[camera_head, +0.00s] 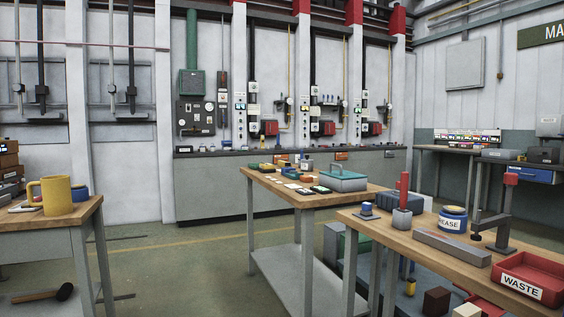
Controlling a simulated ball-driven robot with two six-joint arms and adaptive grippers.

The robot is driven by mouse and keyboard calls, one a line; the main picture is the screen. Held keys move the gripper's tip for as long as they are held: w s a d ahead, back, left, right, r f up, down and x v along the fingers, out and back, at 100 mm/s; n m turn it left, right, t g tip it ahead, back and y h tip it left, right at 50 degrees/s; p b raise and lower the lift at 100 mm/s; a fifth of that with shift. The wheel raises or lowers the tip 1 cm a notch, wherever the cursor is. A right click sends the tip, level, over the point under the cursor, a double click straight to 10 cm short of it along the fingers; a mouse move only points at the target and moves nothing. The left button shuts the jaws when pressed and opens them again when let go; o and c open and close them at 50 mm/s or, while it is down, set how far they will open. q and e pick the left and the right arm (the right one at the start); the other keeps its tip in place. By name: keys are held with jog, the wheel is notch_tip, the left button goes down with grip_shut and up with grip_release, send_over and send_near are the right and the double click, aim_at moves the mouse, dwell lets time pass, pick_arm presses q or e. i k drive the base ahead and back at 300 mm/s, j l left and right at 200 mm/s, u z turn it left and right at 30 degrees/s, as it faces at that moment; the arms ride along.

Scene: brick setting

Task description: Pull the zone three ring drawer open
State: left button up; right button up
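Neither of my grippers is in view. No drawer can be read as zone three, and no ring pull can be made out. A blue drawer-like box (527,173) sits under the top of the bench at the far right; it looks shut, but its details are too small to tell. Stacked brown units (8,160) stand at the left edge, partly cut off; I cannot tell whether they are drawers. The long grey cabinet (230,190) along the back wall carries small orange labels.
A left table (50,222) holds a yellow mug (56,196). A middle table (262,176) holds a teal-lidded box (342,181). A right table (400,235) holds a grease tin (453,221) and red waste tray (530,278). Open floor (185,270) lies between the left and middle tables.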

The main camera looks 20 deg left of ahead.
aim_at(284, 157)
jog(key=i+j+u, duration=0.75)
jog(key=i+u, duration=0.55)
jog(key=i, duration=0.2)
jog(key=i+u, duration=0.1)
jog(key=i, duration=4.8)
jog(key=i+l+z, duration=0.1)
jog(key=i+z, duration=0.7)
jog(key=i, duration=0.2)
jog(key=i+j+z, duration=0.25)
jog(key=i+z, duration=0.15)
jog(key=i+l+z, duration=0.1)
jog(key=i+z, duration=0.3)
jog(key=i, duration=0.15)
jog(key=i+j+z, duration=0.1)
jog(key=i+z, duration=0.25)
jog(key=i, duration=0.15)
jog(key=i+l+u, duration=0.15)
jog(key=i+u, duration=0.25)
jog(key=i+l+u, duration=0.25)
jog(key=i+u, duration=0.2)
